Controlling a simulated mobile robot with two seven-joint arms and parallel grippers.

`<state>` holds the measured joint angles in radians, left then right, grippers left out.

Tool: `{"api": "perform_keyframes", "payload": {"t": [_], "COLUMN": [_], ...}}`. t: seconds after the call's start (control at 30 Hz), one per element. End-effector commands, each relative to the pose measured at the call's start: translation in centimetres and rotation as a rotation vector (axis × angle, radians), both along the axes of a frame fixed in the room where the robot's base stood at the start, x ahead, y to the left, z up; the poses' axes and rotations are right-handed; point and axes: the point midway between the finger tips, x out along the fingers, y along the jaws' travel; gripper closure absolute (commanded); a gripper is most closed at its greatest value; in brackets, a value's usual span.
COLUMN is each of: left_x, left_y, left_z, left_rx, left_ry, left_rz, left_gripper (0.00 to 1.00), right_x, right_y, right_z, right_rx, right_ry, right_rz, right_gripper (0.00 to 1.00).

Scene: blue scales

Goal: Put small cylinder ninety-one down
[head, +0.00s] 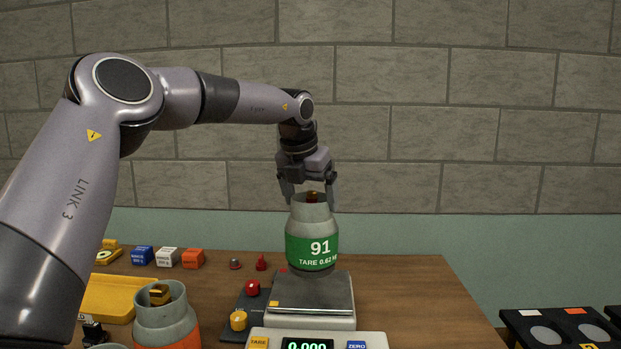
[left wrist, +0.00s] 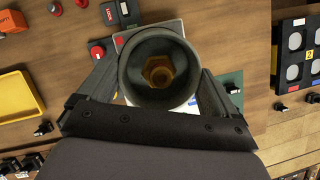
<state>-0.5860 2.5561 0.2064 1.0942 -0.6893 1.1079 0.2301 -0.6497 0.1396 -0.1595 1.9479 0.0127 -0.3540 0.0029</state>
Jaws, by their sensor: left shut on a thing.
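Small cylinder ninety-one (head: 312,246) is grey with a green band reading "91" and "TARE". It stands upright in the jaws of my left gripper (head: 309,196), which is shut around its collar. In the left wrist view I look down into the round grey collar of the cylinder (left wrist: 131,72), with a brass valve inside. The scale (head: 312,294) has a bare grey plate and a display reading 0.000. The cylinder's base overlaps the plate's far edge in the head view and appears to be above it. My right gripper is not in view.
Another grey cylinder with an orange band (head: 167,318) stands at front left, near a yellow tray (head: 108,300). A dark panel with red and yellow knobs (head: 243,306) lies left of the scale. Blue, white and orange blocks (head: 167,257) sit behind. A black rack (head: 555,325) is at right.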

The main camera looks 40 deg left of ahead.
Motion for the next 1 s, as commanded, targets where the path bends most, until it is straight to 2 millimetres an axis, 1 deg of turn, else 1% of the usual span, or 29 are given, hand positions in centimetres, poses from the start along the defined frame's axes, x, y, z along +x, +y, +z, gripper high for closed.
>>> {"api": "perform_keyframes", "payload": {"t": [0.03,0.17,0.4,0.5,0.9,0.93,0.97,1.0], "left_x": [0.1,0.1,0.1,0.2,0.2,0.0,0.0,0.0], "left_y": [0.0,0.0,0.0,0.0,0.0,0.0,0.0,0.0], "left_z": [0.1,-0.5,-3.6,-4.3,-4.8,-5.3,-5.2,-5.2], "left_rx": [0.002,0.001,0.001,0.001,0.001,0.0,0.0,0.0], "left_ry": [-0.011,-0.01,-0.008,-0.01,-0.011,-0.001,-0.001,-0.001], "left_rz": [-0.001,-0.001,-0.002,-0.002,-0.002,-0.001,-0.001,-0.001], "left_gripper": [0.93,0.93,0.93,0.93,0.93,0.04,0.0,0.0], "right_x": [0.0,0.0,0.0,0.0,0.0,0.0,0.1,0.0], "right_y": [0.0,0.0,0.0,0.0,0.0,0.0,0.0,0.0], "right_z": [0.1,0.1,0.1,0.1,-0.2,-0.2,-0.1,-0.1], "right_rx": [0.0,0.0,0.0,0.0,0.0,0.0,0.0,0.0], "right_ry": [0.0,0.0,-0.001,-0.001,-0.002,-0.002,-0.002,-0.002], "right_rz": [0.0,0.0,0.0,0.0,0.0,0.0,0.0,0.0], "right_gripper": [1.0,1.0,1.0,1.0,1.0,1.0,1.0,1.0]}}
